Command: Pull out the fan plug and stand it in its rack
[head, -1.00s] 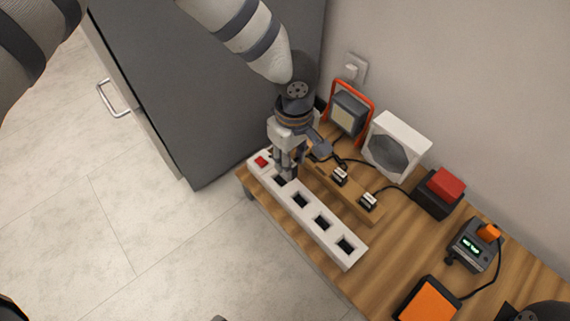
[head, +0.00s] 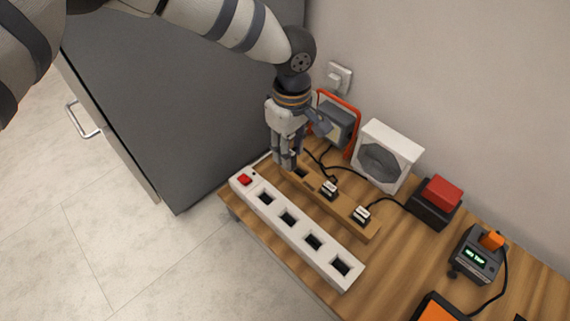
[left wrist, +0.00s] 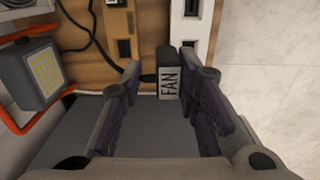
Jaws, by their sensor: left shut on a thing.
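My left gripper (head: 286,163) is shut on the fan plug, a dark plug with a pale "FAN" label that shows between the fingers in the left wrist view (left wrist: 168,82). In the head view the fingers hide most of the plug. The gripper is at the far-left end of the wooden rack (head: 345,207), close to an empty slot. The rack holds two labelled plugs (head: 328,189) (head: 361,215). The white power strip (head: 300,222), with a red switch, lies in front of the rack; its visible sockets are empty. My right gripper is not in view.
A white box fan (head: 390,153) and an orange-framed lamp (head: 335,121) stand behind the rack, with black cables (head: 318,160) between. A red-topped box (head: 437,202) and a device with a lit display (head: 475,255) are to the right. A grey cabinet (head: 190,110) stands left.

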